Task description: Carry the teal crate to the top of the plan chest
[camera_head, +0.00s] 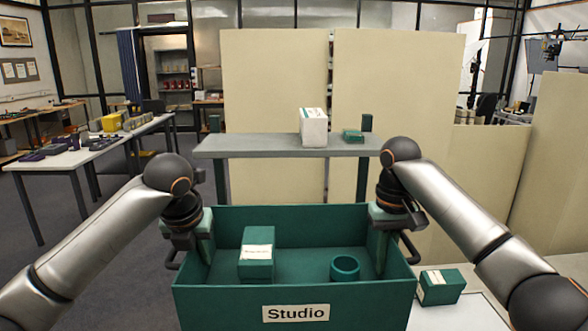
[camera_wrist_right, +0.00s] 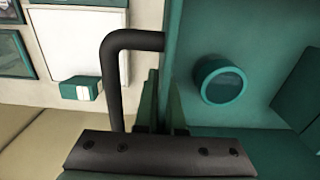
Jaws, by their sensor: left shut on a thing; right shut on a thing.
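The teal crate (camera_head: 340,303) with a "Studio" label is in front of me in the head view, open at the top and roughly level. It holds a teal box (camera_head: 257,266) with a white label and a teal ring-shaped item (camera_head: 344,268). My left gripper (camera_head: 203,250) is shut on the crate's left side. My right gripper (camera_head: 381,250) is shut on its right side. The right wrist view shows the crate's wall (camera_wrist_right: 173,45) at the right gripper (camera_wrist_right: 162,118), beside a black bent bar (camera_wrist_right: 113,85). I cannot pick out the plan chest for certain.
A grey raised surface (camera_head: 250,146) stands beyond the crate, with a white box (camera_head: 313,128) and small green items on it. A small teal box (camera_head: 439,287) lies on a pale surface at right. A long table (camera_head: 95,150) stands at left, with open floor before it.

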